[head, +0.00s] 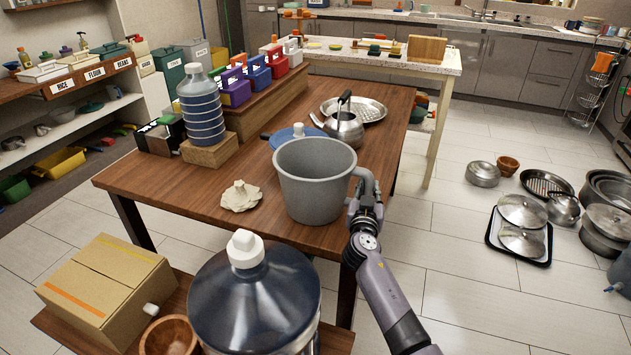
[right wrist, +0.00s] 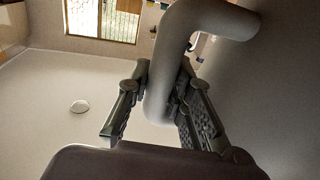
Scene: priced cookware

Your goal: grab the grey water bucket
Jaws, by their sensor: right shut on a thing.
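The grey water bucket (head: 315,190) stands upright on the wooden table (head: 150,192) near its front right edge. Its handle is on the right side. My right gripper (head: 368,204) is at that handle, shut on it. In the right wrist view the grey handle (right wrist: 165,75) passes between the two fingers of the gripper (right wrist: 155,120), and the bucket wall (right wrist: 285,90) fills the right side. My left gripper is in neither view.
A steel kettle (head: 345,130) and a blue lid (head: 293,134) are behind the bucket. A crumpled beige cloth-like item (head: 241,196) lies to its left. A large blue water bottle (head: 255,300) stands in front. Floor right of the table is clear near my arm; pots (head: 483,174) stand farther right.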

